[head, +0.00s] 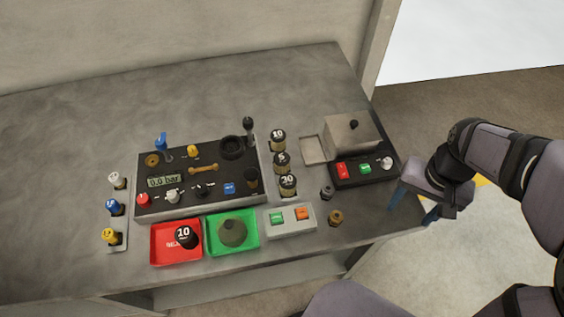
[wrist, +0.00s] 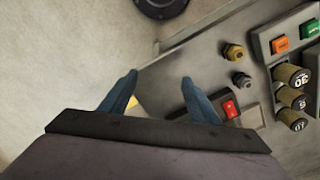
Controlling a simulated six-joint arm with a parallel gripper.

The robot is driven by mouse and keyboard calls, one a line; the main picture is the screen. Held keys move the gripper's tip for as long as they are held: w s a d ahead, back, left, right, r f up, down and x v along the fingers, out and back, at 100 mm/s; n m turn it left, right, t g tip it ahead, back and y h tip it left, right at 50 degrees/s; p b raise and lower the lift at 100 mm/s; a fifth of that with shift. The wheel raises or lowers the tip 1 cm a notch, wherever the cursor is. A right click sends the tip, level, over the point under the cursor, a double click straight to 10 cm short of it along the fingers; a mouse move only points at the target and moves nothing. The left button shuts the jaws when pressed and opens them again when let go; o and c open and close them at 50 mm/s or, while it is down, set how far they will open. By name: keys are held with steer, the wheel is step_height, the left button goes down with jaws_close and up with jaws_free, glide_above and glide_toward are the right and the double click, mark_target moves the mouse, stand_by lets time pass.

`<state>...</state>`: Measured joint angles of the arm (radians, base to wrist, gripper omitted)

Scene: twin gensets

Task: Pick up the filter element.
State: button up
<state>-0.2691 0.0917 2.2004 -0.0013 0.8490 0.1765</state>
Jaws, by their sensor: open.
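Three short cylinders with dark number bands, which look like filter elements, stand in a row on the bench: 10 (head: 278,140), 5 (head: 281,162) and 30 (head: 288,185). They also show at the right of the wrist view, with the 30 (wrist: 296,77) uppermost. A black cylinder marked 10 (head: 186,236) stands in the red tray (head: 160,256). I cannot tell which one the task names. My gripper (head: 414,206) is off the bench's right edge, apart from all of them. In the wrist view its blue fingers (wrist: 160,92) are spread and empty.
A black control panel (head: 200,206) stands left of the cylinders. A green tray (head: 249,247) holds a dull green dome. A switch box (head: 291,221), two small fittings, a metal box (head: 350,140) and a black button panel (head: 372,176) lie between the row and my gripper.

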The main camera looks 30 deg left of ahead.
steer(key=shift+n, duration=0.7)
steer(key=w+a, duration=0.1)
steer(key=a, duration=0.4)
steer(key=w+a, duration=0.1)
steer(key=a, duration=0.4)
steer(key=w+a+r, duration=0.1)
steer(key=w+a, duration=0.1)
steer(key=a, duration=0.2)
steer(key=shift+a, duration=0.4)
steer(key=s+a, duration=0.1)
steer(key=a, duration=0.8)
steer(key=n, duration=0.1)
glide_above(282, 158)
steer(key=shift+d, duration=0.1)
steer(key=shift+f+p, duration=1.85)
steer(key=shift+f, duration=1.8)
steer(key=c, duration=1.2)
steer(key=shift+o, duration=0.2)
steer(key=shift+r, duration=0.1)
